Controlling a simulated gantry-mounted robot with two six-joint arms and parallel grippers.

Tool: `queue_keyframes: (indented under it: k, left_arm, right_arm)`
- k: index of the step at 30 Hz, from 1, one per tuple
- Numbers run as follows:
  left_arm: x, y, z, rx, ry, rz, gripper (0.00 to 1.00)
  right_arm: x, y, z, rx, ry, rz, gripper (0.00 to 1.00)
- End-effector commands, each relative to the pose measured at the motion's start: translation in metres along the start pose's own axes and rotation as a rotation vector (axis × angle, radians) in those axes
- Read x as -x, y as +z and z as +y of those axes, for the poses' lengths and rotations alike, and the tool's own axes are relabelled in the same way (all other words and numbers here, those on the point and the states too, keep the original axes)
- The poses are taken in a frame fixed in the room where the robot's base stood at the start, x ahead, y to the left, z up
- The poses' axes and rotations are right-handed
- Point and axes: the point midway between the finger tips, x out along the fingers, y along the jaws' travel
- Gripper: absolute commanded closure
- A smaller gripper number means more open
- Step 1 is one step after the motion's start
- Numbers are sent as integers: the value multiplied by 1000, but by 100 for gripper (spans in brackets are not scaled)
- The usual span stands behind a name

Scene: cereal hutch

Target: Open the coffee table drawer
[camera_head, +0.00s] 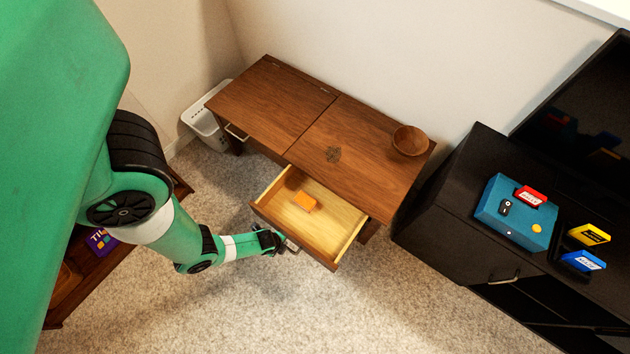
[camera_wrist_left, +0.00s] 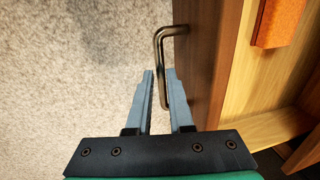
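The wooden coffee table (camera_head: 262,100) stands against the wall. Its front drawer (camera_head: 341,252) is pulled well out, showing a pale wooden inside with an orange block (camera_head: 305,201) in it. The block also shows at the top right of the left wrist view (camera_wrist_left: 278,22). My left gripper (camera_head: 289,246) is at the drawer front. In the left wrist view its fingers (camera_wrist_left: 161,85) stand close on either side of the metal drawer handle (camera_wrist_left: 160,48) and look closed on it. Part of the handle is hidden by the fingers. My right gripper is out of view.
A wooden bowl (camera_head: 410,140) sits on the tabletop's right end. A black cabinet (camera_head: 449,206) to the right bears a teal box (camera_head: 515,212) and small coloured boxes. A white basket (camera_head: 203,121) stands behind the table's left end. Carpet in front is clear.

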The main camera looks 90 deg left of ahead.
Motion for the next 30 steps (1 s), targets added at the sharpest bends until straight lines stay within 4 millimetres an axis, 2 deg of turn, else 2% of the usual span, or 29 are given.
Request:
queue_keyframes:
  k: [11, 14, 21, 24, 30]
  left_arm:
    - [6, 0, -1, -1, -1, 1, 73]
    - [22, 0, -2, -2, -3, 2, 73]
    - [82, 0, -2, -4, -2, 2, 73]
    - [101, 0, -1, -4, -1, 1, 73]
    - [117, 0, 0, -1, 0, 0, 73]
  right_arm:
    - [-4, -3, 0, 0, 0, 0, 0]
    - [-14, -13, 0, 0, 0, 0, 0]
    - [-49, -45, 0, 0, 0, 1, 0]
    - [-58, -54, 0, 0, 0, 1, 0]
    - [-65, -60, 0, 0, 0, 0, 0]
